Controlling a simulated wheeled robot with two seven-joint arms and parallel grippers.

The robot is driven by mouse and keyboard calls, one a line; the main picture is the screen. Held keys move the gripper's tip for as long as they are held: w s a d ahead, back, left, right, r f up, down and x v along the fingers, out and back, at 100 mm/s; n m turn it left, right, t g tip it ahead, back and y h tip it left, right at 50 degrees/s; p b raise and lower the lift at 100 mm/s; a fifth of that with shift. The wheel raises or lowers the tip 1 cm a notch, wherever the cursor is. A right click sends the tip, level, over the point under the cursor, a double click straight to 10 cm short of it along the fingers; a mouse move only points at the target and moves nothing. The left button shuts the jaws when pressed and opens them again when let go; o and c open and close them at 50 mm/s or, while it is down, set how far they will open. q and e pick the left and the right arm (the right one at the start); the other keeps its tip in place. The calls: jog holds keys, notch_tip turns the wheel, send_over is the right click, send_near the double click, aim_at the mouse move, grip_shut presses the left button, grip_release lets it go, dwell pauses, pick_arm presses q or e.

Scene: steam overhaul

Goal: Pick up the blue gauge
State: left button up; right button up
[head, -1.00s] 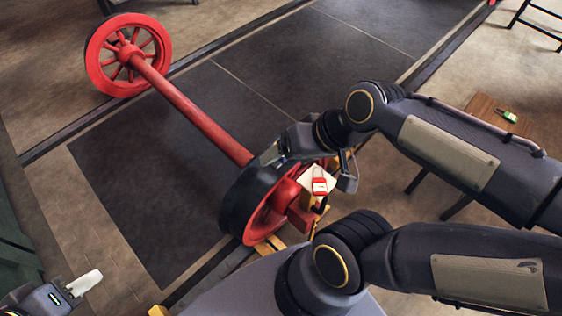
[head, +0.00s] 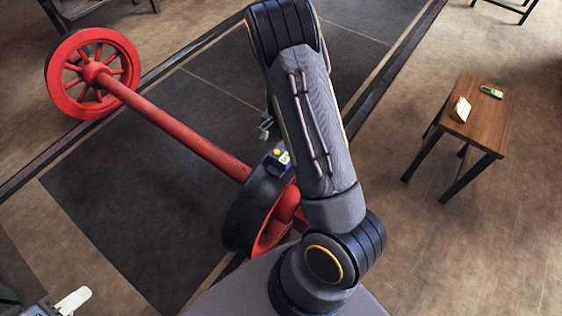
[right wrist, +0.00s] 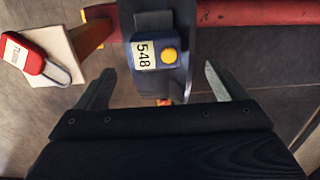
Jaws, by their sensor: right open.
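The blue gauge (head: 279,158) sits on top of the dark rim of the near wheel (head: 246,210). In the right wrist view the gauge (right wrist: 152,52) shows a white label reading 548 and a yellow round spot. My right gripper (right wrist: 158,80) is open and empty, its two fingers apart on either side of the gauge's line, with the gauge beyond the fingertips. In the head view my right arm hides most of that gripper.
A red axle (head: 180,132) joins the near wheel to a red spoked wheel (head: 92,75). A wooden table (head: 480,125) at right holds a green item (head: 492,92) and a white card (head: 460,109).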

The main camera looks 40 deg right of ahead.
aim_at(281, 156)
jog(key=shift+d+f, duration=0.2)
jog(key=shift+f, duration=0.3)
jog(key=f, duration=0.7)
jog(key=shift+s+f, duration=0.2)
jog(key=shift+f, duration=0.15)
jog(key=shift+c, duration=0.4)
jog(key=c, duration=1.2)
jog(key=shift+c, duration=0.3)
jog(key=shift+r, duration=0.2)
